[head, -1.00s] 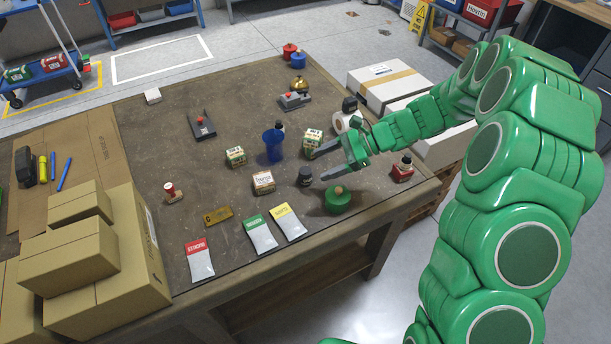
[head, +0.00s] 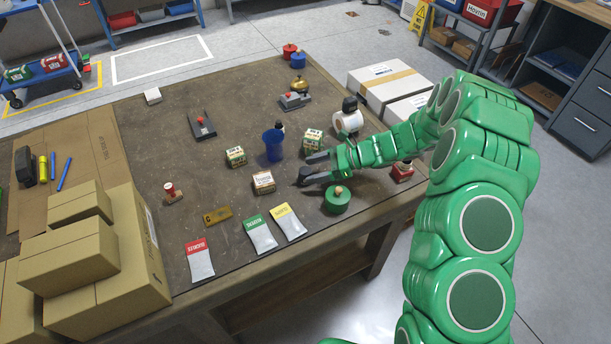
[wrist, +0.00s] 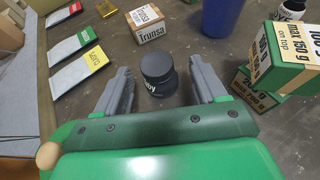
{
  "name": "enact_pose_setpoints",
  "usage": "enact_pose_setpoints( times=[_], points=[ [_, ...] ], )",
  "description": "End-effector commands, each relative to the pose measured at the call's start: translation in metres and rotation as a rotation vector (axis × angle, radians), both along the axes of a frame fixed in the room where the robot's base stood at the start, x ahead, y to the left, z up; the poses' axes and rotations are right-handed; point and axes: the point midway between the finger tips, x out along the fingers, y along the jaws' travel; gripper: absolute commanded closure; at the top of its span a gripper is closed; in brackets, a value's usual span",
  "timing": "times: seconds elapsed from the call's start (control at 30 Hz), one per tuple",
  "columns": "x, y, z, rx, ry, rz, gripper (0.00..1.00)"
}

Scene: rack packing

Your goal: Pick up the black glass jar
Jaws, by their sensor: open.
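The black glass jar (wrist: 158,75) stands upright on the table in the wrist view, with a dark round lid and white lettering on its side. My gripper (wrist: 159,72) is open, with one grey finger on each side of the jar and gaps visible between them. In the head view my gripper (head: 307,169) is low over the right part of the table, and the jar is mostly hidden by its fingers.
A green jar with a wooden knob (head: 338,200) stands close in front of my gripper. A small white-and-brown box (head: 263,183), a blue cup (head: 273,145) and a green-and-white box (head: 313,140) stand nearby. Labelled pouches (head: 259,235) lie toward the front edge.

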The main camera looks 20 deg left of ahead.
Motion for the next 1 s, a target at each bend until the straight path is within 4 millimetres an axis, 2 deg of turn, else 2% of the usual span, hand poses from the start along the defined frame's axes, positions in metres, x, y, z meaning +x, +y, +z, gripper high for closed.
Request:
enact_pose_setpoints(
  times=[0.4,0.7,1.0],
  points=[
    [-0.015,0.039,-0.018,-0.002,-0.001,-0.001,0.29],
    [-0.017,0.043,-0.020,-0.001,-0.002,-0.001,0.31],
    [-0.017,0.043,-0.020,-0.001,-0.002,-0.001,0.77]
  ],
)
